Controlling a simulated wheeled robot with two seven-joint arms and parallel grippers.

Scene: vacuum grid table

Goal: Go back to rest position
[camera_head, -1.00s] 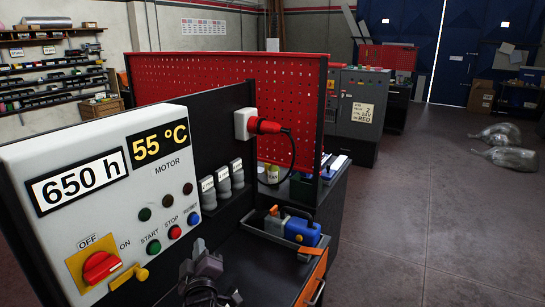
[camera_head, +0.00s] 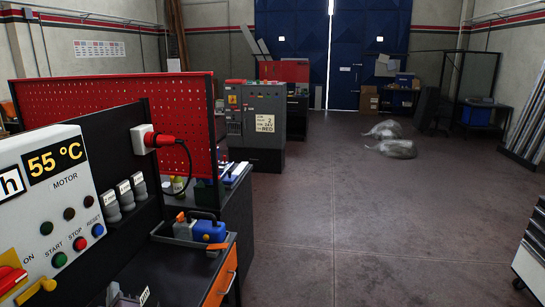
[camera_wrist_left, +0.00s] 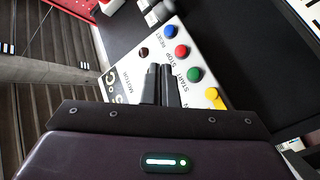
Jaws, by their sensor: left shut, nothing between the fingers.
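My right gripper is not in view.
A red plug (camera_head: 158,140) sits in a socket on the black board. A red perforated board (camera_head: 110,100) rises behind. The floor (camera_head: 380,220) to the right is open.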

